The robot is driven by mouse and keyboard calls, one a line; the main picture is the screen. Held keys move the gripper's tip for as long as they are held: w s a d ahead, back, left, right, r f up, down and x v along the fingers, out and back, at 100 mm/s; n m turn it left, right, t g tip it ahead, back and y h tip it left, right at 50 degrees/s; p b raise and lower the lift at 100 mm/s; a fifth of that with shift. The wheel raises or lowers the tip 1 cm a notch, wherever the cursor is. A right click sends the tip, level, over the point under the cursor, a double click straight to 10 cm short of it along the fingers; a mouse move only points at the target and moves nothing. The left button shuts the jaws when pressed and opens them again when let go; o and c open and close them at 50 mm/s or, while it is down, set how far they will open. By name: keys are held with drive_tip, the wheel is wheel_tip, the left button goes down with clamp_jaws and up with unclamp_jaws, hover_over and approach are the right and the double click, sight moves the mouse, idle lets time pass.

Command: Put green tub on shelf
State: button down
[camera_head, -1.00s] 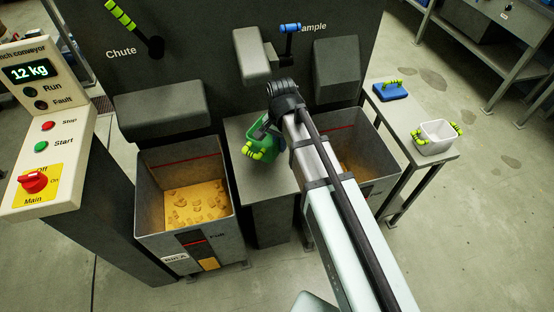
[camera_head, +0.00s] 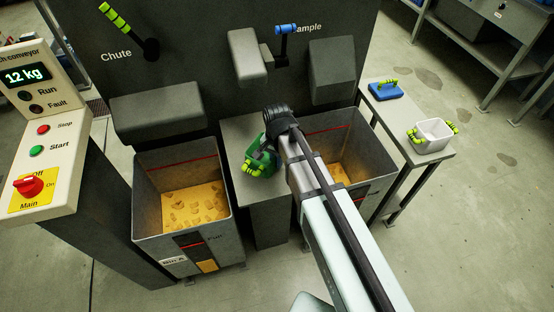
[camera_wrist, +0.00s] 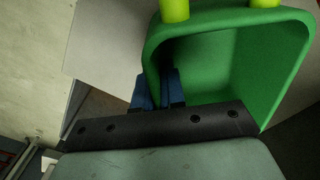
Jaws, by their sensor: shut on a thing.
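The green tub (camera_head: 250,165) with yellow-green handles is over the front part of a grey flat-topped stand, which looks like the shelf (camera_head: 240,128), between two bins. I cannot tell whether it touches the stand. My gripper (camera_wrist: 158,92) is shut on the green tub. In the wrist view the tub (camera_wrist: 290,50) fills the upper right, its open mouth facing the camera, with the blue finger pads at its left wall. My arm hides part of the tub in the head view.
Left bin (camera_head: 150,225) and right bin (camera_head: 345,145) hold yellow-brown pieces. Grey chutes overhang behind. A control panel (camera_head: 40,130) stands at left.

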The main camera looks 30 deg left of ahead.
drive_tip(key=shift+f, duration=0.1)
drive_tip(key=c, duration=1.2)
unclamp_jaws()
wheel_tip(320, 180, up, 12)
drive_tip(key=shift+r, duration=0.15)
